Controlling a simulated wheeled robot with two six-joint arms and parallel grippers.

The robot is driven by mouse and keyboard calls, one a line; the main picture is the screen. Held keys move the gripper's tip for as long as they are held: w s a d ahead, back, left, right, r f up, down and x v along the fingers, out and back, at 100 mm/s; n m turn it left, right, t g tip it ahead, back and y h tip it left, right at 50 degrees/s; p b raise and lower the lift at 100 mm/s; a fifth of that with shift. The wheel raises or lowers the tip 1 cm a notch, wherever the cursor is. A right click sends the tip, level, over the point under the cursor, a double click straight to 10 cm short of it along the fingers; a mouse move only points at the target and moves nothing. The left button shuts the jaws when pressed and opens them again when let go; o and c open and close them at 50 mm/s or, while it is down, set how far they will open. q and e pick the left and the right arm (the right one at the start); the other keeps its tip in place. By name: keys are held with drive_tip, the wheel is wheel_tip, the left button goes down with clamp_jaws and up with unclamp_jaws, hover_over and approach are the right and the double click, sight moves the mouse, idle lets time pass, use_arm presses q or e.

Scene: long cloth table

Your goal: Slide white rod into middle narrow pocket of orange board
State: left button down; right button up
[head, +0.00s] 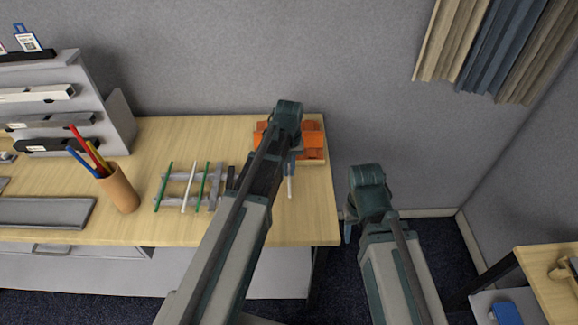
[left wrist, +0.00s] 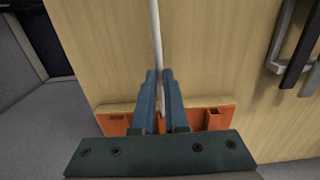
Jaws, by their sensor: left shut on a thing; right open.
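My left gripper (head: 292,166) is shut on a white rod (head: 290,188) over the right end of the table. In the left wrist view the rod (left wrist: 157,30) runs up from between the fingertips (left wrist: 158,78). The orange board (head: 313,140) lies at the table's back right, partly hidden by my left arm. I cannot tell whether the rod touches the board. My right gripper (head: 347,226) is open and empty, off the table's right side.
Further left are a pen cup (head: 122,190), a grey tray (head: 45,212) and a shelf unit (head: 105,105). The table's right edge is close to the board.

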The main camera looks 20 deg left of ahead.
sight(289, 184)
use_arm(q)
drive_tip(key=shift+s+d, duration=0.2)
drive_tip(key=shift+s, duration=0.5)
drive_tip(key=shift+s+d, duration=0.2)
drive_tip(key=shift+s, duration=0.5)
drive_tip(key=shift+s+d, duration=0.2)
drive_tip(key=shift+s, duration=0.5)
drive_tip(key=shift+w+a, duration=0.5)
drive_tip(key=shift+w, duration=1.25)
drive_tip(key=shift+w+a, duration=0.5)
drive_tip(key=shift+w, duration=1.25)
drive_tip(key=shift+w+a, duration=0.5)
drive_tip(key=shift+w, duration=1.25)
drive_tip(key=c, duration=0.9)
unclamp_jaws()
drive_tip(key=shift+o, duration=0.2)
drive_tip(key=shift+r, duration=0.1)
